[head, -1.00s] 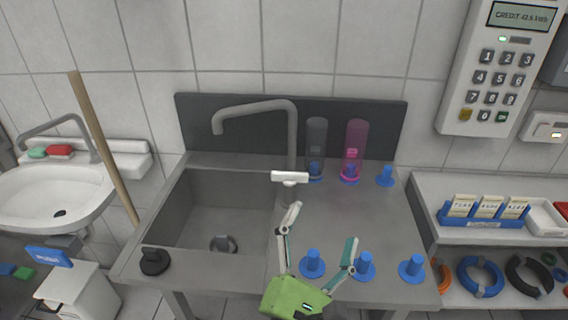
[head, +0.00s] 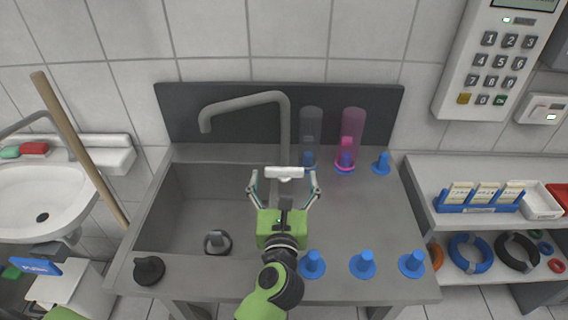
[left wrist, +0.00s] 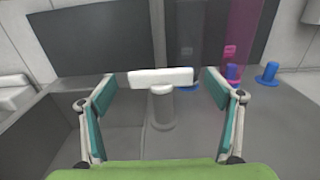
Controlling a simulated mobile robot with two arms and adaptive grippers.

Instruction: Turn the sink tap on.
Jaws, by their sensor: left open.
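The sink tap has a grey curved spout (head: 245,101) that rises behind the basin and arches to the left. Its white lever handle (head: 284,172) lies level in front of the spout's post, on a grey base. My left gripper (head: 284,184) is open, with one finger to each side of the handle in the head view. In the left wrist view the white handle (left wrist: 160,77) sits between the two open teal-padded fingers (left wrist: 160,92), with a gap visible at each side. I cannot tell how far ahead of the fingertips the handle is. My right gripper is not in view.
The sink basin (head: 185,205) is left of the tap. Several blue pegs (head: 362,265) line the counter's front edge. A wooden pole (head: 80,150) leans at the left.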

